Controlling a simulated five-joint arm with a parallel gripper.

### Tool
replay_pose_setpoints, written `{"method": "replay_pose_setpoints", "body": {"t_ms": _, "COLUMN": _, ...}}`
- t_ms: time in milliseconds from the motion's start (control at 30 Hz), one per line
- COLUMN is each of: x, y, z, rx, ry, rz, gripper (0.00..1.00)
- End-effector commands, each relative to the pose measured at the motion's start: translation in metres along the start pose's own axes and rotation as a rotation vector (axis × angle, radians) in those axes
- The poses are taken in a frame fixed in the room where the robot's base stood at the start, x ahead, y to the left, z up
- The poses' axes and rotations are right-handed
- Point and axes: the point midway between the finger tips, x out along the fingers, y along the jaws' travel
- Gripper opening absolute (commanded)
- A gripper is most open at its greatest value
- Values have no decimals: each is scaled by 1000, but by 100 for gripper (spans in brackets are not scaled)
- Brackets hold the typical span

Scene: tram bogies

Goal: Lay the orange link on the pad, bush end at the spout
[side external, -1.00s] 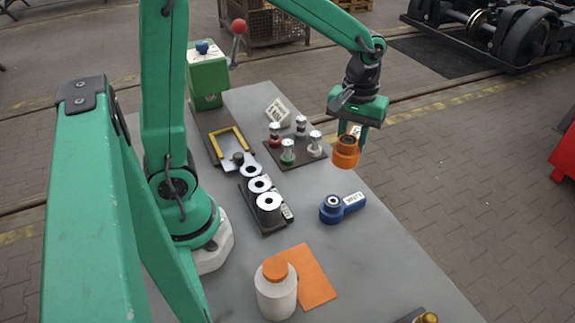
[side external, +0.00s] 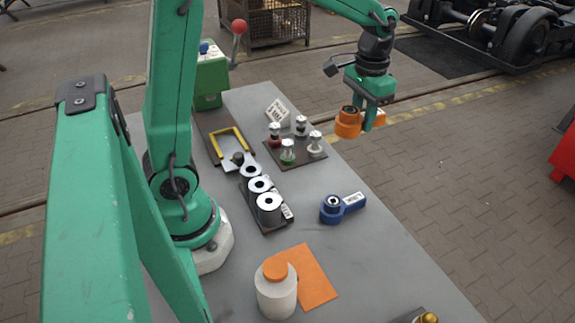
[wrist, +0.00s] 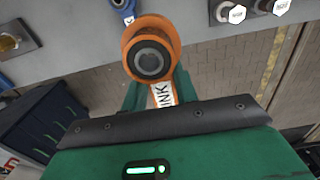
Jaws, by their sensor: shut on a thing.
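The orange link (side external: 348,122) is held in my gripper (side external: 370,118), in the air past the table's far right edge. In the wrist view, the link's round end (wrist: 131,46) with its dark bush sticks out beyond the fingers. Its white-labelled shank lies between the fingers of my gripper (wrist: 157,92). The orange pad (side external: 315,280) lies flat and bare on the near part of the table, well away from the gripper. Beside it stands a white bottle (side external: 276,296) with an orange cap; I cannot make out a separate spout.
A blue link (side external: 345,207) lies mid-table. A dark rack (side external: 262,221) of metal rings, a dark board (side external: 275,154) with several pegs, a yellow-edged tray (side external: 232,160) and a green box (side external: 210,80) stand further left and back. A brass-topped thing (side external: 427,318) is at the near edge.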

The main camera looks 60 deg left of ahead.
Motion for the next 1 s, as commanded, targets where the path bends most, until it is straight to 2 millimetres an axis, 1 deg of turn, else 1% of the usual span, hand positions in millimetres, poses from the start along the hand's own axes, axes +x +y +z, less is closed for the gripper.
{"method": "replay_pose_setpoints", "body": {"t_ms": 267, "x": 1, "y": 1, "z": 1, "rx": -1, "ry": 2, "rz": 0, "gripper": 0}}
{"method": "replay_pose_setpoints", "body": {"t_ms": 467, "x": 9, "y": 8, "z": 12, "rx": -1, "ry": 0, "rz": 0, "gripper": 0}}
{"method": "replay_pose_setpoints", "body": {"t_ms": 667, "x": 27, "y": 22, "z": 36, "rx": 1, "ry": 0, "rz": 0, "gripper": 0}}
{"method": "replay_pose_setpoints", "body": {"t_ms": 1000, "x": 62, "y": 44, "z": 88, "rx": 0, "ry": 0, "rz": 0, "gripper": 0}}
